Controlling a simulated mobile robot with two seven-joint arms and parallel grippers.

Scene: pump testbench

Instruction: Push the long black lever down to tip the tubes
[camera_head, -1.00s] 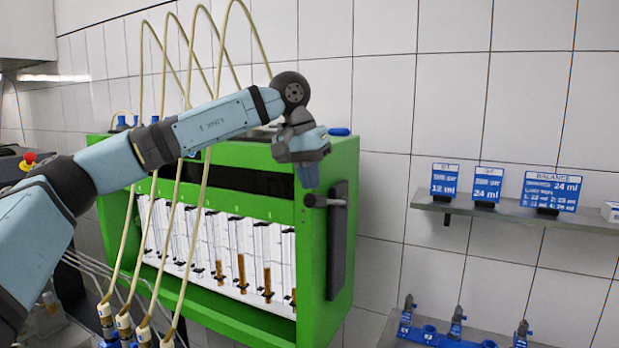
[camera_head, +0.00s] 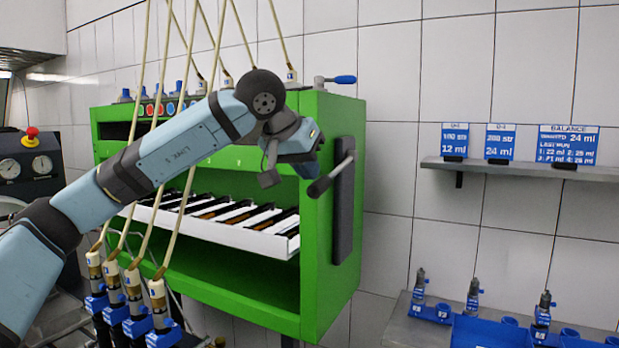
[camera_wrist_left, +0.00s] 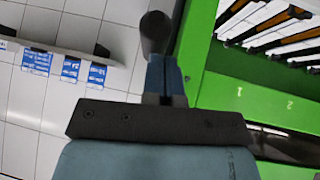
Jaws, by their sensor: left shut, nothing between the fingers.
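The long black lever (camera_head: 330,175) sticks out near the top of a dark plate on the right side of the green bench, its free end tilted down to the left. Its end also shows in the wrist view (camera_wrist_left: 155,33), directly beyond my fingertips. My left gripper (camera_head: 312,158) is shut with nothing between the fingers and is close by the lever; whether they touch is unclear. Its fingers show in the wrist view (camera_wrist_left: 165,76). The tubes (camera_head: 235,212) with brown liquid lie tipped in their white rack (camera_head: 262,240) inside the bench. My right gripper is out of view.
Cream hoses (camera_head: 180,220) rise in front of the green bench (camera_head: 250,312). A wall shelf (camera_head: 520,170) with blue signs is at the right. Below it stands a bench with blue holders (camera_head: 490,332). The wall between lever and shelf is clear.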

